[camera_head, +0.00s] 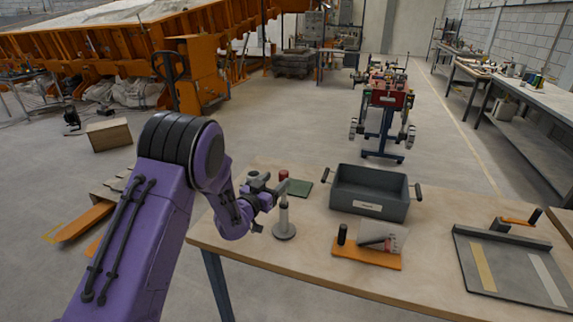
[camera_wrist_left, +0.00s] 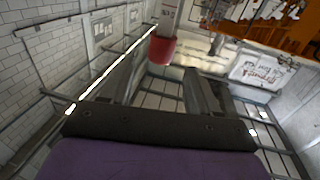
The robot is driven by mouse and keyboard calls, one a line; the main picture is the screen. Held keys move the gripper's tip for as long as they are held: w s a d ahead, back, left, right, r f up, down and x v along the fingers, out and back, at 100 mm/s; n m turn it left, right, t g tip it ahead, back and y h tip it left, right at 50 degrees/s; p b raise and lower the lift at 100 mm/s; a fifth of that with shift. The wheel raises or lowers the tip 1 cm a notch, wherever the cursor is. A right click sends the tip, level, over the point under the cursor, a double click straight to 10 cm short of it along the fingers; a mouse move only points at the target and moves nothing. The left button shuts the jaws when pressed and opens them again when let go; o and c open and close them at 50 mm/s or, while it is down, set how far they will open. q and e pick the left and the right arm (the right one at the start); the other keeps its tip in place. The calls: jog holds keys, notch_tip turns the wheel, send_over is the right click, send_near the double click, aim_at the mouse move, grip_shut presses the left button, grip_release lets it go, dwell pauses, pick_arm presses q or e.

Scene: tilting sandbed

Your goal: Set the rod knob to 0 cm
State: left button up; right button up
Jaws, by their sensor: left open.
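A rod stand with a round grey base (camera_head: 285,230) stands upright near the left end of the table. Its upright carries a red knob (camera_head: 283,174) at the top. My left gripper (camera_head: 275,189) is at the height of the upper rod, with its fingers close beside it. In the left wrist view the red knob (camera_wrist_left: 162,50) shows past the fingertips, roughly in line with the gap between the open, empty fingers (camera_wrist_left: 163,75). Whether a finger touches the rod cannot be told. No scale markings can be read. My right gripper is out of view.
On the wooden table (camera_head: 320,262), a green pad (camera_head: 299,188) lies behind the rod. A dark grey bin (camera_head: 368,196) stands to the right, with an orange board (camera_head: 366,254) in front of it. A grey panel (camera_head: 512,268) lies at far right.

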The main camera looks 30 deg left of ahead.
aim_at(286, 171)
pick_arm(q)
jog(key=w+p, duration=0.2)
jog(key=w, duration=0.6)
jog(key=shift+a+f, duration=0.1)
jog(key=shift+a, duration=0.05)
